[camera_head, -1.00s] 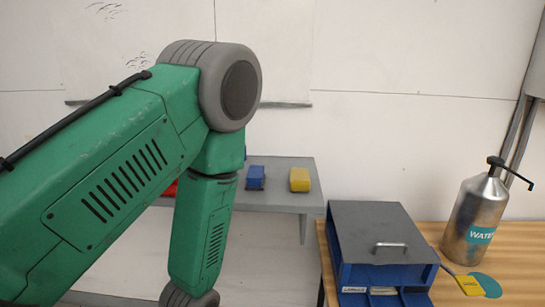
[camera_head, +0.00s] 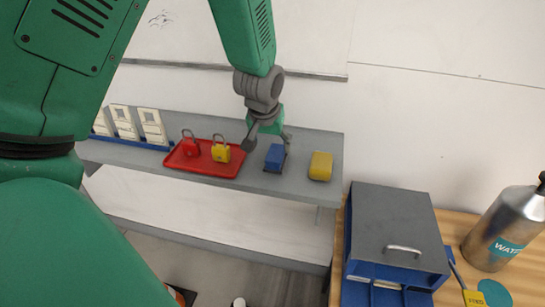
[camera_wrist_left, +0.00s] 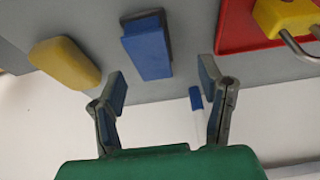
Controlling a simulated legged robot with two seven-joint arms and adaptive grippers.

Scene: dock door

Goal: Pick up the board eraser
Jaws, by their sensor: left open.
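The board eraser appears to be the blue block with a dark underside (camera_head: 275,155), lying on the grey shelf (camera_head: 308,187) between a red tray and a yellow block. It also shows in the left wrist view (camera_wrist_left: 148,52), just beyond the fingertips. My left gripper (camera_head: 268,140) is open and empty, pointing down at the shelf, right by the blue block. In the left wrist view its fingers (camera_wrist_left: 160,84) are spread with a gap between them and the block. My right gripper is in neither view.
The yellow block (camera_head: 320,166) lies to the right. The red tray (camera_head: 190,167) holds a red padlock (camera_head: 190,146) and a yellow padlock (camera_head: 221,151). White switch-like units (camera_head: 152,126) stand at left. A dark-topped blue box (camera_head: 395,215) and metal bottle (camera_head: 505,228) are on the wooden table.

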